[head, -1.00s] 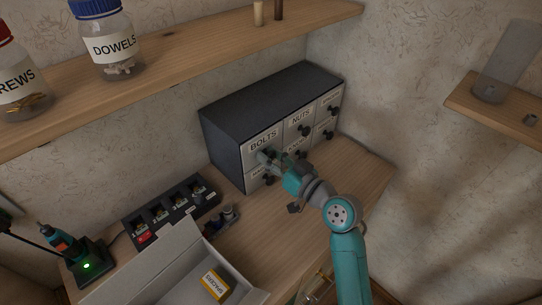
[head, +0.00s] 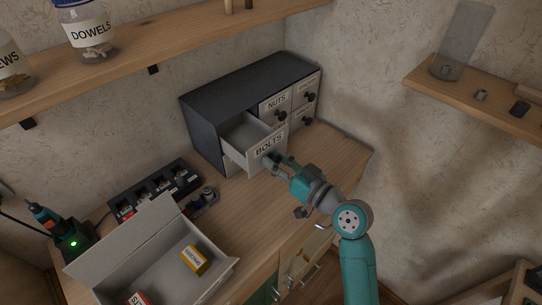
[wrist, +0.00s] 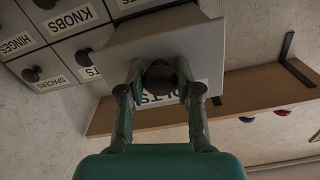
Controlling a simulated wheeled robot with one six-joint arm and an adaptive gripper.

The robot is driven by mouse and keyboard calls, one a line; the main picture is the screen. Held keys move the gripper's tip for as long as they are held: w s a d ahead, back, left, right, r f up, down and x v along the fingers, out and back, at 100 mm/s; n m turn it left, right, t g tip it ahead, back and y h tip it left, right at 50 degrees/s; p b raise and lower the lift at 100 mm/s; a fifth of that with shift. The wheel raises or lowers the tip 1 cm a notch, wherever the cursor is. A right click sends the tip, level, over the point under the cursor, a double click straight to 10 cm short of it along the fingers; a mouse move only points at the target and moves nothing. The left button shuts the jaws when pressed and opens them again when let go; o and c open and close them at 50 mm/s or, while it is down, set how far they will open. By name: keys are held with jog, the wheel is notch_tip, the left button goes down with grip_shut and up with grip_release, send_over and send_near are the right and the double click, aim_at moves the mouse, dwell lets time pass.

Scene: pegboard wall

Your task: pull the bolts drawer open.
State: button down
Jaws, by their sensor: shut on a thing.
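The bolts drawer (head: 256,146) is in the top left place of the dark drawer cabinet (head: 207,105) and stands well out from it. The part of its inside that shows looks empty. In the wrist view its pale front (wrist: 205,45) fills the upper middle, with the label partly hidden. My gripper (head: 277,161) is at the drawer front, with its fingers shut on the round dark knob (wrist: 160,75). The fingers stand on either side of the knob in the wrist view (wrist: 158,78).
The nuts drawer (head: 275,103) and the other drawers beside it are shut. An open grey box (head: 112,250) and a charger rack (head: 152,190) stand on the bench to the left. The bench to the right of the cabinet is clear. A shelf (head: 170,45) runs above.

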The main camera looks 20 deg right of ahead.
jog(key=c, duration=0.8)
grip_release()
jog(key=shift+o, duration=0.2)
jog(key=v, duration=1.2)
jog(key=s+a+f+m+g+h, duration=0.25)
jog(key=s+f+m+h, duration=0.4)
jog(key=s+f, duration=0.7)
jog(key=s+a+r+n, duration=0.2)
jog(key=s+a+n, duration=0.1)
jog(key=s, duration=1.3)
jog(key=shift+a+n+t, duration=0.2)
jog(key=shift+n+t, duration=0.15)
jog(key=shift+n, duration=0.4)
